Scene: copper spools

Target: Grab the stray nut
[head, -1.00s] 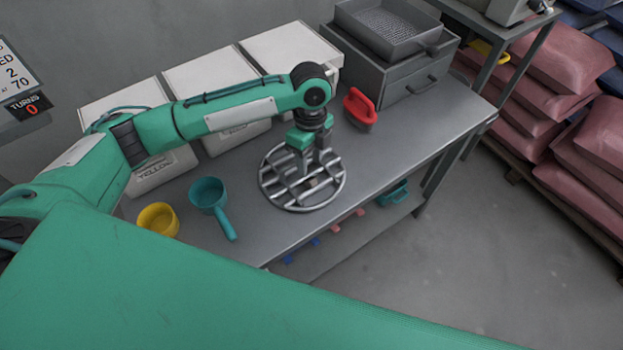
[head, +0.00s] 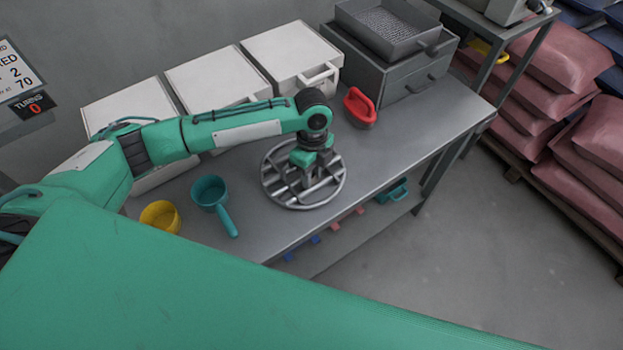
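My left gripper (head: 307,178) points down over a round grey metal grate (head: 297,207) lying on the grey bench. Its fingers reach down to the grate's bars, near its middle. The fingers are grey like the bars, so I cannot tell whether they are open or shut. No nut can be made out now; the spot where a small brownish piece showed earlier is covered by the gripper. My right gripper is not in view.
A teal scoop (head: 210,192) and a yellow cup (head: 160,216) stand left of the grate on the bench (head: 400,150). A red-handled tool (head: 360,108) stands behind it to the right. White lidded bins (head: 290,58) line the back.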

